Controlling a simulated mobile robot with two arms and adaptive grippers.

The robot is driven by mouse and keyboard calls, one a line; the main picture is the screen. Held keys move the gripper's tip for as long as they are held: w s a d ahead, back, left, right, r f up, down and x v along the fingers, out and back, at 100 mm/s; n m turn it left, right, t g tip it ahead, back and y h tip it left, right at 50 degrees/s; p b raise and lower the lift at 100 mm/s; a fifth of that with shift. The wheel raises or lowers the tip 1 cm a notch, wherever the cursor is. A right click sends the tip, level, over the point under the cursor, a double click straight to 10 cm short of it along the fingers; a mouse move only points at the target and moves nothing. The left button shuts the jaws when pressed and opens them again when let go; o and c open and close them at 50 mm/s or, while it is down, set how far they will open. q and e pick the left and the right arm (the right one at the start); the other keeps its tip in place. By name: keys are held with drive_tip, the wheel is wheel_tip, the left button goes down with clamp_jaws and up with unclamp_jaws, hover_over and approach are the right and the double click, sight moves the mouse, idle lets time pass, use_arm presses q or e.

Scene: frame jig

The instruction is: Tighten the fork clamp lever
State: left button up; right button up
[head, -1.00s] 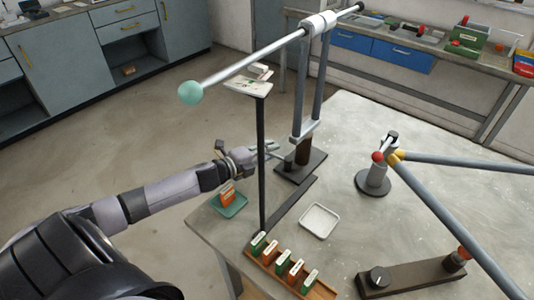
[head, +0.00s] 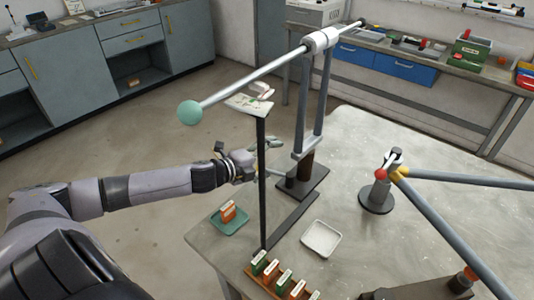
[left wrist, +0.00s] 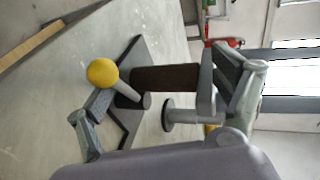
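A lever with a yellow ball knob (left wrist: 102,72) shows in the left wrist view. Its grey stem runs to a small dark cylinder (left wrist: 131,101) beside the thicker brown post (left wrist: 165,78). In the head view, the brown post (head: 306,165) stands under the two-legged grey fork (head: 310,120); the yellow knob is hidden there. My left gripper (head: 268,158) is open beside the fork's foot, partly behind a thin black pole. In the left wrist view its fingers (left wrist: 165,100) are wide apart. The knob is near the left finger; I cannot tell whether they touch. My right gripper is out of view.
The black pole (head: 262,190) carries a small plate (head: 250,104). A long rod with a teal ball (head: 190,112) reaches overhead. A white tray (head: 321,238), a green tray (head: 230,221) and a round-based stand (head: 376,196) holding tubes are on the table.

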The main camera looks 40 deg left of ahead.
use_arm(q)
drive_tip(key=shift+s+r, duration=0.3)
drive_tip(key=shift+r, duration=0.2)
drive_tip(key=shift+s+r, duration=0.3)
drive_tip(key=shift+r, duration=0.2)
drive_tip(key=shift+c, duration=1.3)
drive_tip(key=s, duration=0.2)
drive_tip(key=r, duration=0.1)
drive_tip(key=shift+s+d+p, duration=0.25)
drive_tip(key=shift+s+p, duration=0.05)
drive_tip(key=shift+s, duration=0.1)
drive_tip(key=c, duration=0.6)
drive_tip(key=shift+s+d+f+p+v, duration=0.15)
drive_tip(key=shift+d+f+p+v, duration=0.15)
drive_tip(key=shift+p+v, duration=1.7)
drive_tip(key=shift+s+d+f+p+v, duration=0.2)
drive_tip(key=shift+f+p+v, duration=0.15)
drive_tip(key=shift+p+v, duration=1.6)
drive_tip(key=shift+s+d+f+p+v, duration=0.25)
drive_tip(key=shift+p+v, duration=1.25)
drive_tip(key=shift+v, duration=0.95)
drive_tip(key=shift+f+p+v, duration=0.1)
drive_tip(key=shift+p+v, duration=0.35)
drive_tip(key=shift+v, duration=0.3)
drive_tip(key=shift+f+p+v, duration=0.15)
drive_tip(key=shift+p+v, duration=0.3)
drive_tip(key=shift+v, duration=0.3)
drive_tip(key=shift+s+d, duration=0.1)
drive_tip(key=shift+d, duration=0.1)
